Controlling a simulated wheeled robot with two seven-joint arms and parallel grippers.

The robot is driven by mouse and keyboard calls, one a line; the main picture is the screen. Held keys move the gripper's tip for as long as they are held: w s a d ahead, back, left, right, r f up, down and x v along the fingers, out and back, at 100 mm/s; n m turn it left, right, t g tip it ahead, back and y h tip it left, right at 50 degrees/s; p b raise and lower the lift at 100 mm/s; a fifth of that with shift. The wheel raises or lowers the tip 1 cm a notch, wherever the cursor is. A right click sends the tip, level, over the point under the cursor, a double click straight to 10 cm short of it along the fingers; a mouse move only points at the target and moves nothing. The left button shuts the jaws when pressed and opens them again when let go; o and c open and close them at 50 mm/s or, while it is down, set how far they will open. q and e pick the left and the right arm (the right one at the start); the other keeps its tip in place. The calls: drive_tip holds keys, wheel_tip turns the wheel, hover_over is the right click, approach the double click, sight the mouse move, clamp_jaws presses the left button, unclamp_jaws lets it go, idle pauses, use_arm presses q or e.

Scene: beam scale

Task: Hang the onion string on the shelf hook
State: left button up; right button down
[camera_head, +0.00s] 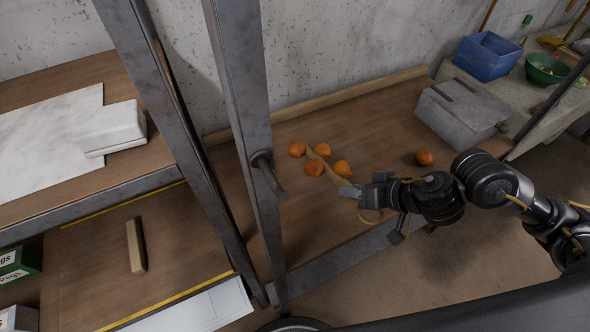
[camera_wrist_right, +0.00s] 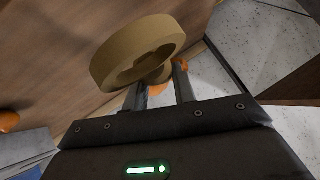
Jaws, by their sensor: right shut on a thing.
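The onion string is a tan braid with several orange onions (camera_head: 314,168), lying over or just above the brown wooden shelf board in the head view. My right gripper (camera_head: 352,191) is shut on the braid at its near end. In the right wrist view the tan loop (camera_wrist_right: 125,52) of the string stands large at the fingertips (camera_wrist_right: 160,88). The shelf hook (camera_head: 269,175) is a dark metal peg with a round base on the upright post, left of the onions and apart from the string. My left gripper is not in view.
A single loose onion (camera_head: 425,158) lies right of the string. A grey box (camera_head: 460,112) stands behind it on the board (camera_head: 385,108). The metal post (camera_head: 240,80) rises left of the onions. A blue crate (camera_head: 487,55) and a green bowl (camera_head: 545,70) stand at the back right.

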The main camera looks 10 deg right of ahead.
idle(0.6)
drive_tip(key=shift+s+a+f+n+g+y, duration=0.15)
drive_tip(key=shift+s+a+n+g+y, duration=0.15)
drive_tip(key=shift+s+a+n+y, duration=0.15)
drive_tip(key=shift+s+n+g, duration=0.2)
drive_tip(key=shift+n+g, duration=0.1)
drive_tip(key=shift+n, duration=0.05)
drive_tip(key=w+d+r+n, duration=0.1)
drive_tip(key=w+d+r, duration=0.3)
drive_tip(key=r, duration=0.2)
drive_tip(key=shift+w+r+g+y, duration=0.15)
drive_tip(key=shift+r+g+y, duration=0.15)
drive_tip(key=shift+y, duration=0.15)
